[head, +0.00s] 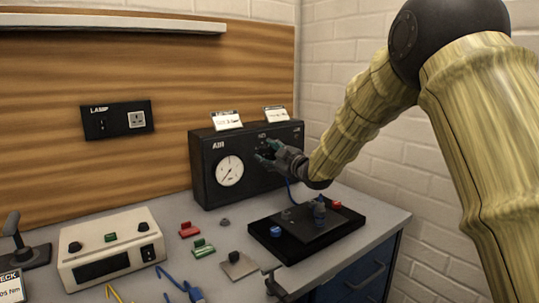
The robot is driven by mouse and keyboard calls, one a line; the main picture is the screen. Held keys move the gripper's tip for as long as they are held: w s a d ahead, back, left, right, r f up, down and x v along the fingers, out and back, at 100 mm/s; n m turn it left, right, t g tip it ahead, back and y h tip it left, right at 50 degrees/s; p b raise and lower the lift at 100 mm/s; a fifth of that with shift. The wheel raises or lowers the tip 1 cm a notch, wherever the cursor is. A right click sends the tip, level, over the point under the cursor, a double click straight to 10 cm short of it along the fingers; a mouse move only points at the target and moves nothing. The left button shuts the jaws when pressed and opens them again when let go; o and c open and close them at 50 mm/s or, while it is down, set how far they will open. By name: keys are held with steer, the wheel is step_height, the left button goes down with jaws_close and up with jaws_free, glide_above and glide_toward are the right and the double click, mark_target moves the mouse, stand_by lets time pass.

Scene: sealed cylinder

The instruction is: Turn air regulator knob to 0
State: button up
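The black air unit (205,184) labelled AIR stands at the back of the bench, with a round white gauge (230,170) on its front. My gripper (266,153) is at the right part of that front panel, reaching in from the right. The regulator knob is not clearly visible; the gripper covers that part of the panel. I cannot tell whether the fingers touch or hold anything.
Two small cards (226,120) stand on the air unit. A black plate (262,234) with fittings lies below my gripper. A cream control box (110,247), red and green blocks (203,248) and cables (178,284) occupy the front left. A lamp switch panel (117,119) is on the wall.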

steer(key=shift+a, duration=0.15)
steer(key=shift+s, duration=0.1)
steer(key=v, duration=1.2)
